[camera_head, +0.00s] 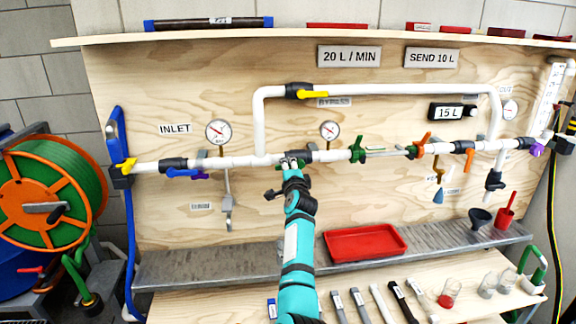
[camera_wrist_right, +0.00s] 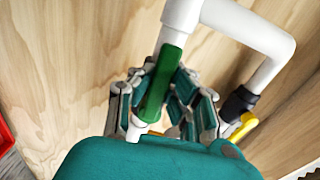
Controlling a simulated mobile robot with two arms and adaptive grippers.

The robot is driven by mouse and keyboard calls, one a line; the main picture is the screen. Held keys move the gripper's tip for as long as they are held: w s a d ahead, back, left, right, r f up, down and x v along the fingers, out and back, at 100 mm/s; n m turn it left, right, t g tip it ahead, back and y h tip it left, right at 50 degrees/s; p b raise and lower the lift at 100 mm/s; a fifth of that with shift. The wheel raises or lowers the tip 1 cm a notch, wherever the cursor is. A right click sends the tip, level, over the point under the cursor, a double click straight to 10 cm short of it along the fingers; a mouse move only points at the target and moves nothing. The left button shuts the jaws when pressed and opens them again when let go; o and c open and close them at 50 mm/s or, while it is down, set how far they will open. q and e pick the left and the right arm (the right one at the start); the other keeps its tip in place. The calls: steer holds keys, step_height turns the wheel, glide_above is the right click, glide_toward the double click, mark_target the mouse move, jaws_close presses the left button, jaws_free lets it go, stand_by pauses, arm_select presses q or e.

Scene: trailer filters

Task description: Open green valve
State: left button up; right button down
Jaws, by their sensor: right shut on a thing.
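A green valve handle (camera_wrist_right: 161,85) shows large in the right wrist view. It lies roughly in line with the white pipe there, just past a white tee. My right gripper (camera_wrist_right: 157,98) is shut on this handle, with its fingers on both sides. In the head view my right gripper (camera_head: 291,163) is at the main white pipe, between the bypass tee and the middle gauge. It hides most of the valve there. My left gripper is not in view.
The bypass valve with a yellow handle (camera_head: 312,94) is above my gripper. A blue-handled valve (camera_head: 180,172) is to the left. Another green-handled valve (camera_head: 358,150) is to the right. Below are a grey shelf (camera_head: 180,268) with a red tray (camera_head: 365,258), and several tools.

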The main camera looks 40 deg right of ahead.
steer(key=shift+a+f+m, duration=0.15)
steer(key=shift+f+m, duration=0.15)
steer(key=shift+m, duration=0.1)
steer(key=c, duration=1.3)
jaws_free()
steer(key=shift+r, duration=0.15)
steer(key=shift+o, duration=0.4)
steer(key=shift+r, duration=0.1)
steer(key=shift+s, duration=0.1)
steer(key=v, duration=0.7)
steer(key=shift+s, duration=0.1)
